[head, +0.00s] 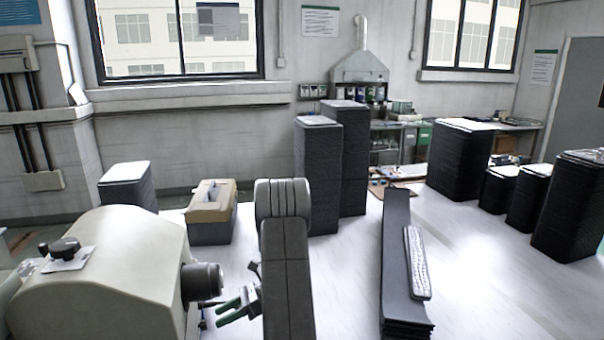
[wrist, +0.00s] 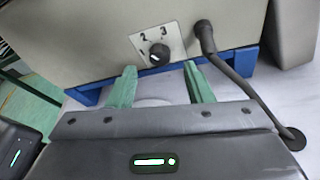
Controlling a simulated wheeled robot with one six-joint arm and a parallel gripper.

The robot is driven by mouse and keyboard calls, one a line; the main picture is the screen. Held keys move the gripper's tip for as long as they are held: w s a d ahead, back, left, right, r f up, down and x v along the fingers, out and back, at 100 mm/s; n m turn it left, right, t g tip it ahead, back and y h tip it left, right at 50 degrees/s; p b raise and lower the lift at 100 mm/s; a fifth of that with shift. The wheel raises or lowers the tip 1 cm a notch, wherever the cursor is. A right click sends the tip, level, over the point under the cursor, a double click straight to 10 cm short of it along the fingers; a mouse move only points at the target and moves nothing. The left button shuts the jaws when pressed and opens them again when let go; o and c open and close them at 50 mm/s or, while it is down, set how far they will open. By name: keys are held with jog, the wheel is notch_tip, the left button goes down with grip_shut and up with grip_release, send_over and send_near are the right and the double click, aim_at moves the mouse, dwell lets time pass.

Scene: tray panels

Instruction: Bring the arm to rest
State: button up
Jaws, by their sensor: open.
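My gripper (head: 238,305) has green fingers and is partly behind my dark arm in the head view. In the wrist view my gripper (wrist: 161,86) is open, with its two fingers apart and nothing between them. The fingers point at the lower front of a beige machine with a rotary dial (wrist: 157,56) marked with numbers. My arm is folded upright in the middle of the head view.
A beige machine (head: 110,265) with a black knob fills the lower left. A tan and grey case (head: 211,212) stands behind it. Tall dark stacks (head: 345,160) stand at the back. A stack of long dark panels (head: 398,260) lies right of my arm. White floor shows right of it.

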jog(key=s+a+f+n+t+y+b, duration=0.25)
jog(key=n+t+b, duration=0.25)
jog(key=n+b, duration=0.25)
jog(key=shift+n+h, duration=0.45)
jog(key=shift+n, duration=0.1)
jog(key=shift+r+v, duration=0.2)
jog(key=shift+v, duration=0.75)
jog(key=shift+r+v, duration=0.2)
jog(key=shift+v, duration=0.7)
jog(key=shift+r+v, duration=0.2)
jog(key=shift+v, duration=0.75)
jog(key=shift+w+a, duration=0.15)
jog(key=shift+a, duration=0.05)
